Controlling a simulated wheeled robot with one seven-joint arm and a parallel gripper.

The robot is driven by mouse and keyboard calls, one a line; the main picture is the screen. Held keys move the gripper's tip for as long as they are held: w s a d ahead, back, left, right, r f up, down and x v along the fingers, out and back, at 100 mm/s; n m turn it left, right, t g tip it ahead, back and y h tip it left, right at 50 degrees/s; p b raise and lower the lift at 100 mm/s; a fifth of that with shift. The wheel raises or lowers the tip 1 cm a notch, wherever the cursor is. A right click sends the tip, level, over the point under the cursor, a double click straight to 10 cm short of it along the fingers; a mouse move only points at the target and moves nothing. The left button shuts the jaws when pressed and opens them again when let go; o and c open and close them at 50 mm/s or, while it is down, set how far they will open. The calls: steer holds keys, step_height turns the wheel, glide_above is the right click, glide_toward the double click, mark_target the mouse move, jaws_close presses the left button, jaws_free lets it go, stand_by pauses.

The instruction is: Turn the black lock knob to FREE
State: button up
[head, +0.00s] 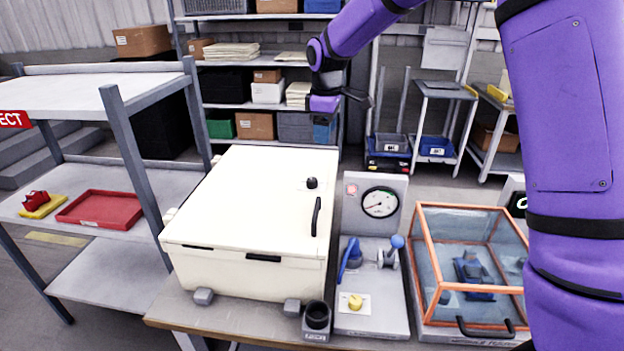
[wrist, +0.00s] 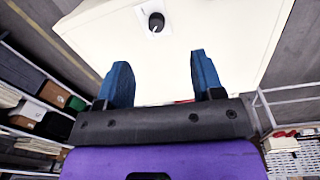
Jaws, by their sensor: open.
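The black lock knob (head: 312,183) sits on top of the cream box (head: 240,205), near its right side and behind a black handle (head: 316,216). In the wrist view the round knob (wrist: 156,22) is at the top centre, with a pale mark on it; its lettering is too small to read. My gripper (wrist: 161,75) shows two blue fingers spread apart with nothing between them. The knob lies beyond the fingertips, apart from them. In the head view my wrist hangs above and behind the box, and the fingers are hard to make out.
Right of the box stand a round gauge (head: 380,203), a blue-handled valve fixture and a yellow knob (head: 355,302). An orange-framed clear case (head: 470,262) is farther right. A grey shelf rack (head: 120,110) with a red tray (head: 99,208) stands left. The box top is otherwise clear.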

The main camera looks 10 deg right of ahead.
steer(key=n, duration=0.2)
glide_toward(312, 179)
steer(key=shift+g, duration=0.3)
steer(key=f, duration=0.9)
steer(key=shift+w+f, duration=0.2)
steer(key=shift+f, duration=0.2)
steer(key=c, duration=0.9)
